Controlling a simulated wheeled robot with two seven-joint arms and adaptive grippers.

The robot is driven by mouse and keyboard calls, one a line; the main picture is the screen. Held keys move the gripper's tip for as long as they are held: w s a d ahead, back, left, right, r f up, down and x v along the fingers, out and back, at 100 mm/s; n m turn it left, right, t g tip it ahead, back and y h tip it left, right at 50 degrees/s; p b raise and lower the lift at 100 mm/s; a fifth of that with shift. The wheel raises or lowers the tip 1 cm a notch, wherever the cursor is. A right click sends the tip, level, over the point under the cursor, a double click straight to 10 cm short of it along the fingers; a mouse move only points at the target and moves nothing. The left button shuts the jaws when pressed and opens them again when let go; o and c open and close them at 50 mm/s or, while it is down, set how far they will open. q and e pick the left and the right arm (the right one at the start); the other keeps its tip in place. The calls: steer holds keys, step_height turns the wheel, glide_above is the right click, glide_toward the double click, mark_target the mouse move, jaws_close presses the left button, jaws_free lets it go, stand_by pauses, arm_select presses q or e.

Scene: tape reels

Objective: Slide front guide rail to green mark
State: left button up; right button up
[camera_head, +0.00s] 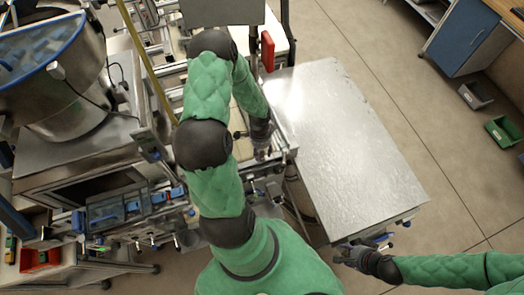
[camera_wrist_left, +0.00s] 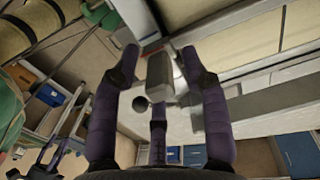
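My left gripper (camera_head: 262,153) reaches down at the edge of the machine beside the steel table, mostly hidden by its own arm in the head view. In the left wrist view its dark fingers (camera_wrist_left: 160,62) are spread on either side of a grey block (camera_wrist_left: 160,76), with visible gaps beside it. A round black knob (camera_wrist_left: 140,103) sits just below the block. A metal rail (camera_wrist_left: 235,22) runs from the block toward the upper right; I cannot tell if it is the front guide rail. No green mark is distinguishable. My right gripper (camera_head: 350,256) is near the table's lower edge, its fingers unclear.
The bare steel table (camera_head: 335,135) stands right of the machine. A large metal bowl (camera_head: 62,75) is at the upper left. A red box (camera_head: 267,51) stands behind my left gripper. A red bin (camera_head: 40,258) is at the lower left.

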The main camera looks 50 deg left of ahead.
arm_select(q)
step_height(320, 180, up, 12)
steer(key=a, duration=0.1)
steer(key=shift+w, duration=0.2)
stand_by(0.3)
steer(key=shift+a, duration=0.1)
steer(key=b, duration=0.4)
steer(key=shift+f, duration=0.25)
steer(key=f, duration=0.7)
steer(key=d+f, duration=0.1)
steer(key=f, duration=0.2)
steer(key=shift+s+f+p, duration=0.2)
steer(key=shift+f+p, duration=0.05)
steer(key=shift+p, duration=0.05)
jaws_close()
